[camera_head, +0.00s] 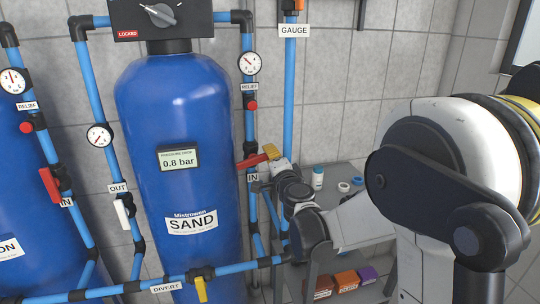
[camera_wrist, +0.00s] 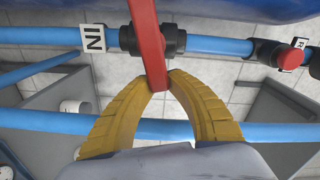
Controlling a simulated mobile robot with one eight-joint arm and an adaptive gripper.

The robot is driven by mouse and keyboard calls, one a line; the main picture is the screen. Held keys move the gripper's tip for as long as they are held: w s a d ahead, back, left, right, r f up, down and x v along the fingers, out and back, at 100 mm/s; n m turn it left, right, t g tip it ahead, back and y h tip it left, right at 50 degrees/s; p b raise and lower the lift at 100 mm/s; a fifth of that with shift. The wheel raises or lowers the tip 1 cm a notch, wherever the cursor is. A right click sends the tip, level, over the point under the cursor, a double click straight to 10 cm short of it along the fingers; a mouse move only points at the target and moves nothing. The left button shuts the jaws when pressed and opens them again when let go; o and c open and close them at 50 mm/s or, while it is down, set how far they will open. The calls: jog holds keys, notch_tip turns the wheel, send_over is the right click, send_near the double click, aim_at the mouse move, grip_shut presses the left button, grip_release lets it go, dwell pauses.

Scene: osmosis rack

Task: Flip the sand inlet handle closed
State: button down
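The sand inlet handle (camera_head: 250,161) is red and sits on the blue pipe marked IN, right of the blue SAND tank (camera_head: 180,130). In the wrist view the handle (camera_wrist: 147,38) lies crosswise to its pipe, over a black valve body (camera_wrist: 174,40). My gripper (camera_head: 270,152) reaches the handle's free end from the right. In the wrist view its two curved yellow fingers (camera_wrist: 164,82) lie on either side of that end, with no clear gap, so it appears shut on the handle. The end of the handle is partly hidden between the fingertips.
A gauge (camera_head: 249,63) and a red relief knob (camera_head: 251,105) sit above on the same pipe. A GAUGE pipe (camera_head: 289,90) runs upright close behind my gripper. A grey shelf (camera_head: 352,172) with small containers stands behind my arm. A yellow-handled DIVERT valve (camera_head: 201,288) is below.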

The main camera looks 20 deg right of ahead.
jog(key=shift+f+m+b, duration=0.3)
jog(key=shift+f+m, duration=0.2)
jog(key=shift+m, duration=0.4)
jog(key=shift+d+f+m, duration=0.1)
jog(key=shift+f+m, duration=0.1)
jog(key=shift+m, duration=0.5)
jog(key=c, duration=1.2)
grip_release()
jog(key=shift+c, duration=0.2)
jog(key=s, duration=1.2)
